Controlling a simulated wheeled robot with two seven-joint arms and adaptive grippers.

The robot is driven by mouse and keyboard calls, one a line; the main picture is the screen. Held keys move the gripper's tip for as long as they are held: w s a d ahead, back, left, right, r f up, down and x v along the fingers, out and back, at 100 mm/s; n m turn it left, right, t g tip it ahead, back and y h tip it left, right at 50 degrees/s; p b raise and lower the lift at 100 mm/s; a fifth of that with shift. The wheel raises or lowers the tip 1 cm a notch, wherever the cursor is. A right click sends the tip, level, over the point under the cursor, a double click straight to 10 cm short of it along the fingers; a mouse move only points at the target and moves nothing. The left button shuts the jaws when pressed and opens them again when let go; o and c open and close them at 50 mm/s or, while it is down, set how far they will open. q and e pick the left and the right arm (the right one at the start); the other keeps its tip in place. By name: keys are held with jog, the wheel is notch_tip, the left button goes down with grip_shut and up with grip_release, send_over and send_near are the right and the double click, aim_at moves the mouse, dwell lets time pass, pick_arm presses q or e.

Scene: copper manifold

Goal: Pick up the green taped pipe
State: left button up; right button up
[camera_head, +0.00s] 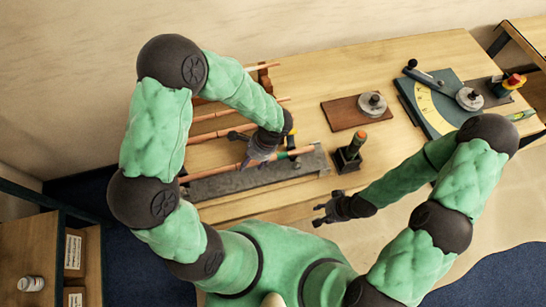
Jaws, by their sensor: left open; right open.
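The green taped pipe (212,170) is a copper pipe lying along a long grey block (235,182) near the front left of the table. A dark green band shows near its right end (292,155). My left gripper (250,160) is open and points down at the pipe, just left of the green band. It hides part of the pipe; I cannot tell whether the fingers touch it or straddle it. My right gripper (319,213) is open and empty at the table's front edge, away from the pipe.
Other copper pipes (215,133) lie on a wooden rack behind, partly hidden by my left arm. A black stand (348,158) with an orange top is right of the grey block. Behind it is a brown board (342,114) with a round metal piece. A teal board (412,94) stands further right.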

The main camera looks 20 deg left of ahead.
pick_arm(q)
jog(key=shift+x, duration=0.9)
jog(key=shift+w+r, duration=0.1)
grip_shut()
